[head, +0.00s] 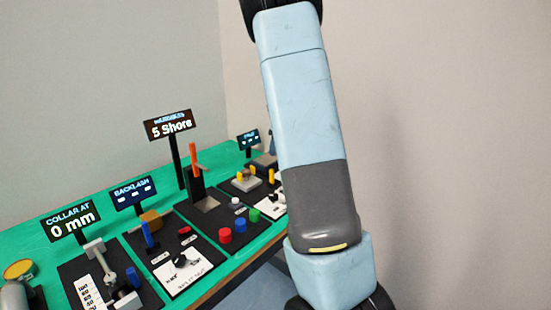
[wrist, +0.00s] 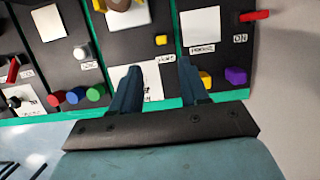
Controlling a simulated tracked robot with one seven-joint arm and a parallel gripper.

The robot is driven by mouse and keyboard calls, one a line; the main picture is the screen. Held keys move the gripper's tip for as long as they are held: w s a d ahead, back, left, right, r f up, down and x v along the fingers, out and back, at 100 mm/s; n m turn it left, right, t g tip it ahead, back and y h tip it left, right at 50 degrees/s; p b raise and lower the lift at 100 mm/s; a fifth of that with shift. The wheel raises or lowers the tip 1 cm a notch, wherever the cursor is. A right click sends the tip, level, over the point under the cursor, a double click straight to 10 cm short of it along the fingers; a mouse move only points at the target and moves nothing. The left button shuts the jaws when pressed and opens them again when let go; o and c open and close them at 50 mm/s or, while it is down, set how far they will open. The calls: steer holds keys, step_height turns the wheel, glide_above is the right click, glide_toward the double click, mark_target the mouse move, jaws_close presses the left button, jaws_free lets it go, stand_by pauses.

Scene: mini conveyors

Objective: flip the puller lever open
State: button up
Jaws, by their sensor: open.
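I cannot tell for sure which control is the puller lever, because the small labels are hard to read. In the wrist view, a red lever (wrist: 255,15) lies sideways at the top right, above a small ON label. My gripper (wrist: 159,66) is open and empty. Its two dark fingers reach over a black panel with a yellow block (wrist: 161,40) just beyond the tips, left of and nearer than the red lever. The head view shows my arm but not the fingers. There, an orange lever (head: 196,160) stands upright on a black mount.
The black panels sit in a row on a green bench (head: 20,250). A purple knob (wrist: 236,76) is right of my fingers. Red, blue and green knobs (wrist: 72,96) are to the left. In the head view, a blue lever (head: 147,235) and several signs stand up. Bare floor lies beyond the bench's right end.

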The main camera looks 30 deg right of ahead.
steer(key=shift+v, duration=1)
steer(key=s+a+r+n+y, duration=0.1)
steer(key=s+a+r+n, duration=1.1)
steer(key=s+a+n, duration=0.3)
steer(key=s+a+r+n+t+h, duration=0.1)
steer(key=s+a+n, duration=0.2)
steer(key=s+n, duration=0.5)
steer(key=s+a+r+n+t+h, duration=0.1)
steer(key=s+a+n, duration=0.3)
steer(key=s+n, duration=0.5)
steer(key=shift+s, duration=1.2)
steer(key=shift+o, duration=0.4)
